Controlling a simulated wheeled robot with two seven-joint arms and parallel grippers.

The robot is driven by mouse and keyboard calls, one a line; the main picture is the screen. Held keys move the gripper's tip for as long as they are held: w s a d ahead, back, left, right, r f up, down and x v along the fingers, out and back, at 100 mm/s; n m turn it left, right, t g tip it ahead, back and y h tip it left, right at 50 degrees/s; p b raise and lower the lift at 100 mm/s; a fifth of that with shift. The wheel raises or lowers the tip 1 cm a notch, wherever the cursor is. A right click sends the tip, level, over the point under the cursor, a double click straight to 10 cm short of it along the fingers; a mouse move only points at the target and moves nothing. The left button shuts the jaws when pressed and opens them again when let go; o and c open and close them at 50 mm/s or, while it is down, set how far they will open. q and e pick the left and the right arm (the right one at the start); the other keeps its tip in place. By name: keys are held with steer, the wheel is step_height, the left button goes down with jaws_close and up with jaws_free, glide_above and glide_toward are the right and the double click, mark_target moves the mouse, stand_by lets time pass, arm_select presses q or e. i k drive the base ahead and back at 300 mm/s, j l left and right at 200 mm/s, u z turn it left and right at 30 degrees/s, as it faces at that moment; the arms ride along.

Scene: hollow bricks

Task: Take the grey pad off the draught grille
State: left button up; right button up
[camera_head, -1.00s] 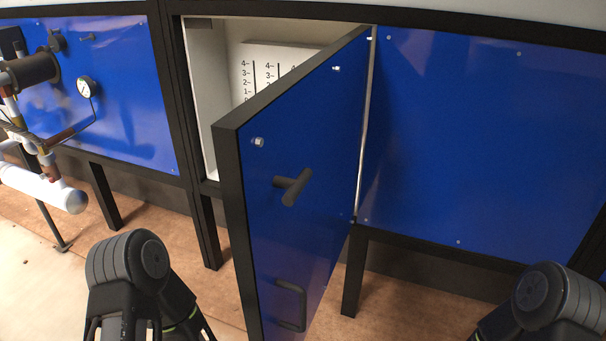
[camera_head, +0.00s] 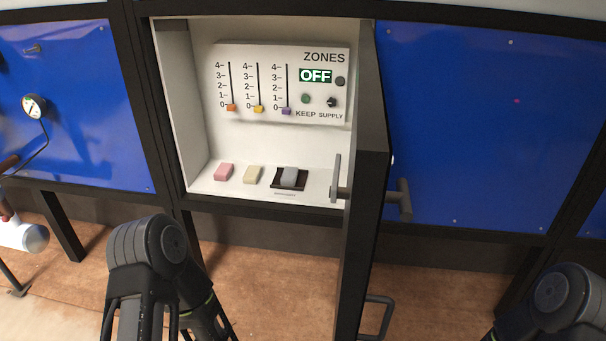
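The grey pad (camera_head: 289,177) lies on the dark draught grille (camera_head: 276,184) on the floor of the open cabinet. It covers the middle of the grille, and dark parts of the grille show on both sides of it. A pink pad (camera_head: 224,172) and a cream pad (camera_head: 252,175) lie to its left. Parts of my two arms show at the bottom left and bottom right, below and outside the cabinet. Neither gripper's fingers are in view.
The cabinet door (camera_head: 368,190) stands open, nearly edge-on, at the cabinet's right, with handles on it. A ZONES panel (camera_head: 280,85) with three sliders and an OFF display is on the back wall. A gauge (camera_head: 34,106) and pipes are at the left.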

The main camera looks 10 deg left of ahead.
mark_target(290, 174)
steer(key=j+z, duration=0.7)
steer(key=j, duration=0.25)
steer(key=j+z, duration=0.35)
steer(key=j, duration=0.15)
steer(key=j+z, duration=0.25)
steer(key=j, duration=0.2)
steer(key=j+z, duration=0.25)
steer(key=j, duration=0.25)
steer(key=j+z, duration=0.25)
steer(key=j, duration=0.2)
steer(key=k+j+z, duration=0.1)
steer(key=j+z, duration=0.15)
steer(key=j, duration=0.2)
steer(key=k+j+z, duration=0.25)
steer(key=j, duration=0.2)
steer(key=j+z, duration=0.25)
steer(key=j, duration=0.15)
steer(key=k+j+z, duration=0.25)
steer(key=j, duration=0.15)
